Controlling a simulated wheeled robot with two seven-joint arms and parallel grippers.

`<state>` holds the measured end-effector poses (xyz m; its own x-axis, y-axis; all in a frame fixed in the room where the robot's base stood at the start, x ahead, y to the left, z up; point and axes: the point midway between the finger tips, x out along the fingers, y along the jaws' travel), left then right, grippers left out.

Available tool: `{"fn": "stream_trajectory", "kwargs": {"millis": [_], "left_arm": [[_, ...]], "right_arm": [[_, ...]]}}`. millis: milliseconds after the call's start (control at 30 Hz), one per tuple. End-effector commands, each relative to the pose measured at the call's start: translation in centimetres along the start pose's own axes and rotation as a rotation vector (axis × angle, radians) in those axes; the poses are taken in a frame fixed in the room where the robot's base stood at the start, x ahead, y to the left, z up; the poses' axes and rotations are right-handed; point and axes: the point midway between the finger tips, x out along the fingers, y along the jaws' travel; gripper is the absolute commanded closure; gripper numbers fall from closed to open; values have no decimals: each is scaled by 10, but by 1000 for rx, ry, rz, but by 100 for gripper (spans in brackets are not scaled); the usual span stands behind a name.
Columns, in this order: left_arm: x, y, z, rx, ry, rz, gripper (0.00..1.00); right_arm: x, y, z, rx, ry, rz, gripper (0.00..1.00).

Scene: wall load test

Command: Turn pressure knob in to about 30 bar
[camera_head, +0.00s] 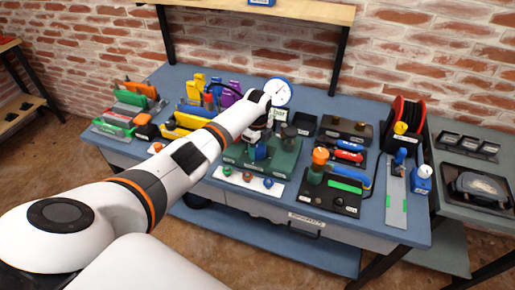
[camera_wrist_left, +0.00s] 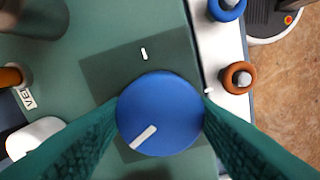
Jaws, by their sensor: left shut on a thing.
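The blue pressure knob (camera_wrist_left: 165,105) is round with a white pointer line, which points to the lower left in the left wrist view. A short white tick is on the dark square of the green panel (camera_wrist_left: 95,25) above the knob. My left gripper (camera_wrist_left: 160,110) is shut on the knob, one teal finger at each side. In the head view, my left gripper (camera_head: 257,143) reaches down to the green panel (camera_head: 285,165), and the knob (camera_head: 258,152) shows partly below it. The white round gauge (camera_head: 278,92) stands behind; its reading is too small to tell.
A white strip (camera_head: 247,180) with several small coloured parts lies at the panel's front. Coloured holders crowd the bench's left. A red reel (camera_head: 405,115) stands at the far right.

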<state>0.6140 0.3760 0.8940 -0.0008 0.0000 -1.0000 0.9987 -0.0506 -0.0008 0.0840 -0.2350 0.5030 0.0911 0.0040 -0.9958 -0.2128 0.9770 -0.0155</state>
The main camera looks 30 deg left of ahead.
Motion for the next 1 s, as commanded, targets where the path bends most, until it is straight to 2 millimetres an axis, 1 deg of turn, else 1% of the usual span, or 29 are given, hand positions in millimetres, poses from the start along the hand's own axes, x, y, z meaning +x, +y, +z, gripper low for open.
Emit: {"fn": "stream_trajectory", "kwargs": {"millis": [200,500,733,1000], "left_arm": [[-1,2,0,176,0,5,71],[-2,2,0,331,0,5,71],[-2,2,0,380,0,5,71],[-2,2,0,388,0,5,71]], "right_arm": [[6,0,0,0,0,0,64],[9,0,-1,0,0,0,64],[10,0,-1,0,0,0,64],[10,0,-1,0,0,0,64]]}}
